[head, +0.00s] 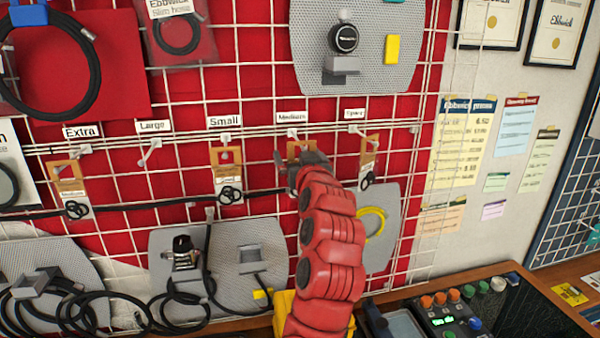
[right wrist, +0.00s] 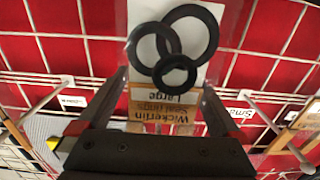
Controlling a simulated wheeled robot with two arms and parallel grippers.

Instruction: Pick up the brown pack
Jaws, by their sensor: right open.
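A brown-topped pack (head: 295,149) hangs under the Medium sign in the head view, mostly hidden by my right gripper (head: 301,164). In the right wrist view, upside down, this pack (right wrist: 165,110) has a brown label reading "Wickerlin Seal rings Large" and black rings on a white card. My right gripper's open fingers (right wrist: 165,92) stand at both sides of the pack. I cannot tell whether they touch it. Similar brown packs hang under the Extra sign (head: 69,180), under the Small sign (head: 226,170) and at the right (head: 369,155). My left gripper is not in view.
The packs hang on a white wire grid (head: 190,185) over a red wall. Grey perforated boards (head: 265,240) with devices and black hoses are below. A bench with a control panel (head: 455,310) stands at lower right.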

